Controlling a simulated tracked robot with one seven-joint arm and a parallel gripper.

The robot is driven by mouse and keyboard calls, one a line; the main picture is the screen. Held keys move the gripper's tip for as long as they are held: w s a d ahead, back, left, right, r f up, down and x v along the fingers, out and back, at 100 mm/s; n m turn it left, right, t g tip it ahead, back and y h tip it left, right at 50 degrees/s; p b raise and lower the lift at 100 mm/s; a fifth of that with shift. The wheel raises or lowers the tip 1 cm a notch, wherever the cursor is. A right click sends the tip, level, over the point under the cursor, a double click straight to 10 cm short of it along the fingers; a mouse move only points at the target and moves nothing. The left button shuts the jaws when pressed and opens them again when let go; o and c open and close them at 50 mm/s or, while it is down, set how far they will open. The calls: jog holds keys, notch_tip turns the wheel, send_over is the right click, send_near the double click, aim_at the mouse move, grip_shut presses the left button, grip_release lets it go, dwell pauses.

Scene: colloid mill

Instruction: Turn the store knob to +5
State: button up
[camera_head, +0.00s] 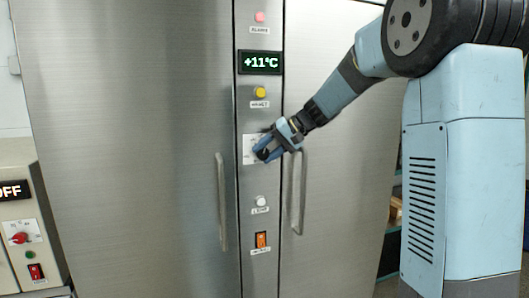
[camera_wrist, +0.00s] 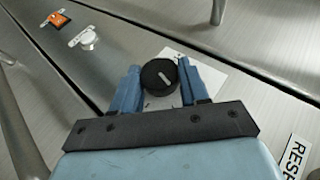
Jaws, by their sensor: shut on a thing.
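The store knob (camera_wrist: 155,73) is round and black with a pale pointer mark, on a white plate (camera_wrist: 212,80). In the wrist view the knob sits between the two blue fingers. My gripper (camera_head: 266,152) is shut on the knob, and in the head view it hides most of it. The plate (camera_head: 248,149) shows at the left of the fingers there. The scale marks around the knob are too small or covered to read.
Two tall door handles (camera_head: 221,200) (camera_head: 297,195) flank the narrow panel. A yellow button (camera_head: 260,92) is above the knob; a white button (camera_head: 261,201) and an orange switch (camera_head: 261,240) are below. A separate control box (camera_head: 22,215) with a red knob stands at the left.

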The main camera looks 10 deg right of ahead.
jog(key=shift+d+f+m+y, duration=0.2)
jog(key=shift+m+y, duration=0.1)
jog(key=shift+y, duration=0.7)
jog(key=o, duration=1)
jog(key=v, duration=1.3)
jog(key=shift+d, duration=0.45)
jog(key=s+f+t+h, duration=0.1)
jog(key=s+f+h, duration=0.2)
jog(key=s, duration=0.7)
jog(key=s+f+h, duration=0.4)
jog(key=s+h, duration=0.1)
jog(key=s, duration=0.6)
jog(key=s+f+t+h, duration=0.1)
jog(key=s+f+h, duration=0.2)
jog(key=s, duration=0.7)
jog(key=shift+s+d+f+t+h, duration=0.3)
jog(key=shift+s+d+f+h, duration=0.1)
jog(key=shift+f, duration=0.2)
